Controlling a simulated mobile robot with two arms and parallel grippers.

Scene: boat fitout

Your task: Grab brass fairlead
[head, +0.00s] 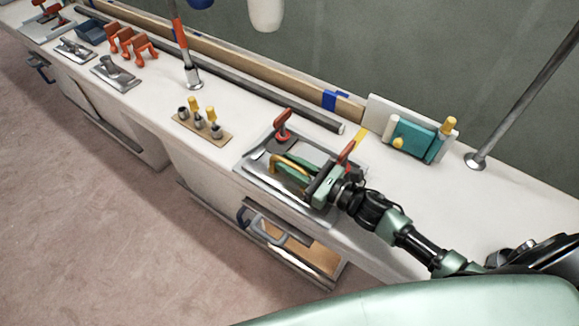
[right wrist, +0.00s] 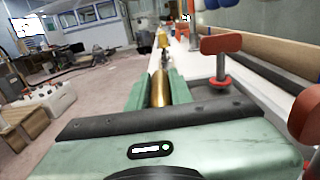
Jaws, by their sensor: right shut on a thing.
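The brass fairlead (head: 291,165) shows as a curved golden piece over the grey metal tray (head: 263,178) on the white counter. My right gripper (head: 287,169) reaches over the tray from the right and is shut on the fairlead. In the right wrist view the fairlead (right wrist: 160,88) is a golden rounded bar between the two green fingers; they hide its sides. I cannot tell whether it touches the tray. My left gripper is in neither view.
Two red-handled fittings, one at the back (head: 283,122) and one at the right (head: 346,153), stand close to my right gripper. A board with yellow-topped fittings (head: 204,132) lies to the left. A post (head: 190,75) rises farther left. A teal box (head: 410,138) stands behind right.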

